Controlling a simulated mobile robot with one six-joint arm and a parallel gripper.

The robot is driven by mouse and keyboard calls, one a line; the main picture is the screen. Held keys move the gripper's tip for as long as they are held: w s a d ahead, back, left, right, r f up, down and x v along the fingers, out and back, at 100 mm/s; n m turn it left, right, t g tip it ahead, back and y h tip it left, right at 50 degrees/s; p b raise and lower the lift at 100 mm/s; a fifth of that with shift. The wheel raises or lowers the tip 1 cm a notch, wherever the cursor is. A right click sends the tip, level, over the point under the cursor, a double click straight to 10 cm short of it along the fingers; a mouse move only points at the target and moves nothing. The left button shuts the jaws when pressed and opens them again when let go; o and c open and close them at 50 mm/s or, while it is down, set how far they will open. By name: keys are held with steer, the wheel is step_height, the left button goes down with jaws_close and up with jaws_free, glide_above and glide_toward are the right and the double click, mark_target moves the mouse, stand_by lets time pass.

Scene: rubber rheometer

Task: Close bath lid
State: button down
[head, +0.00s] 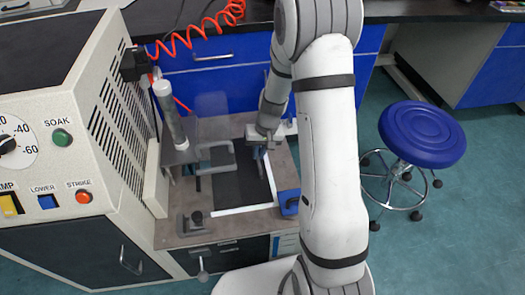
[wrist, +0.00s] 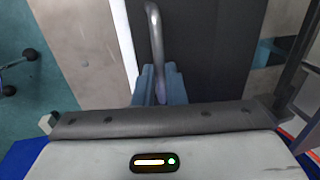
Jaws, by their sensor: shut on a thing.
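In the head view my gripper (head: 259,153) is over the right side of the bath, near its pale rim strip (head: 268,178). In the wrist view the blue fingers of my gripper (wrist: 160,84) are shut on a curved grey bar handle (wrist: 154,40). The handle stands above a dark flat surface (wrist: 200,45), which shows as a dark rectangle in the head view (head: 240,190). A see-through panel (head: 212,112) stands behind and left of the dark rectangle. I cannot tell whether this panel is the bath lid or how the handle joins it.
The big cream machine (head: 60,140), with SOAK, LOWER and STRIKE buttons, stands close on the left. A grey cylinder (head: 170,115) and a grey bracket (head: 216,155) are beside the bath. A blue block (head: 288,203) sits at the front right. A blue stool (head: 422,133) stands right.

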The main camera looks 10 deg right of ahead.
steer(key=shift+a, duration=0.3)
steer(key=c, duration=1.5)
jaws_free()
step_height(320, 180, up, 8)
steer(key=d+p, duration=0.1)
steer(key=p, duration=0.1)
steer(key=shift+d+f+p, duration=0.15)
steer(key=shift+d+p, duration=0.15)
steer(key=s+r+p, duration=0.7)
steer(key=r+p, duration=0.1)
steer(key=r, duration=0.6)
steer(key=s+r+t+h+p, duration=0.1)
steer(key=s+r+p, duration=0.6)
steer(key=r, duration=0.7)
steer(key=s+r+t+h+p, duration=0.1)
steer(key=s+r+p, duration=0.6)
steer(key=r, duration=0.8)
steer(key=p, duration=0.2)
steer(key=shift+d+n+p, duration=0.3)
steer(key=shift+p, duration=0.05)
